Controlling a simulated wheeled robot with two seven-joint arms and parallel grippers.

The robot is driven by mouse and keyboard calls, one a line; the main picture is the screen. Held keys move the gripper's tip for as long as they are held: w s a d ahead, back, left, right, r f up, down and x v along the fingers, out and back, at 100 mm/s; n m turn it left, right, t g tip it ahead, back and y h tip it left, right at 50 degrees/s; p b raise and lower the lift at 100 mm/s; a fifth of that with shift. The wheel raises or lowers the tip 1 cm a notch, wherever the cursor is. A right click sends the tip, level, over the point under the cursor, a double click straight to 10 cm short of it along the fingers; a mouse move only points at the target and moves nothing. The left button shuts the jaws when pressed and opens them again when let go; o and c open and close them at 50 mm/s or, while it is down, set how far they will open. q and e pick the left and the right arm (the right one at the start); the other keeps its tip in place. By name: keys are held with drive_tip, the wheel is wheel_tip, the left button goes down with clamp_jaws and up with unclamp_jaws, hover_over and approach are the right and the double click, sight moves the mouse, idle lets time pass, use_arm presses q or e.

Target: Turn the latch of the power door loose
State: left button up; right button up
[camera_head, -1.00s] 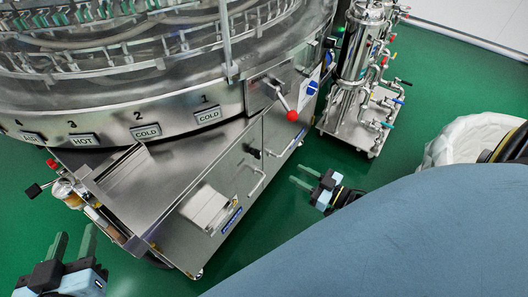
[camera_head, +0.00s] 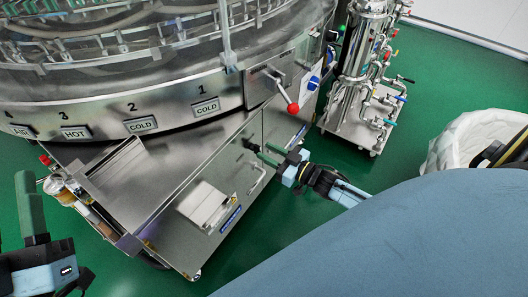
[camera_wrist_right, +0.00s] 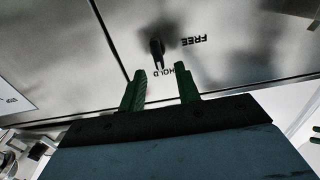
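The latch (camera_head: 252,145) is a small black knob on the steel door (camera_head: 240,171) of the washer's lower cabinet. In the right wrist view the latch (camera_wrist_right: 157,50) is upright in the picture, its lower end by the word HOLD. The word FREE (camera_wrist_right: 194,40) is to its right. My right gripper (camera_head: 267,155) is open and empty, its green fingers pointing at the door. In the wrist view its fingertips (camera_wrist_right: 160,72) are apart, just below the latch and not around it. My left gripper (camera_head: 30,205) is at the lower left, away from the door.
A red-ball lever (camera_head: 293,107) sticks out above the door. A door handle (camera_head: 258,180) is below the latch. A steel piping unit (camera_head: 355,100) stands to the right, with a white bin (camera_head: 475,140) beyond. Green floor is free between them.

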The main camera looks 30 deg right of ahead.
sight(256, 149)
use_arm(q)
drive_tip(key=shift+s+a+r+t, duration=0.1)
drive_tip(key=shift+s+r+t, duration=0.25)
drive_tip(key=shift+t, duration=0.25)
use_arm(e)
drive_tip(key=shift+x, duration=1.1)
clamp_jaws()
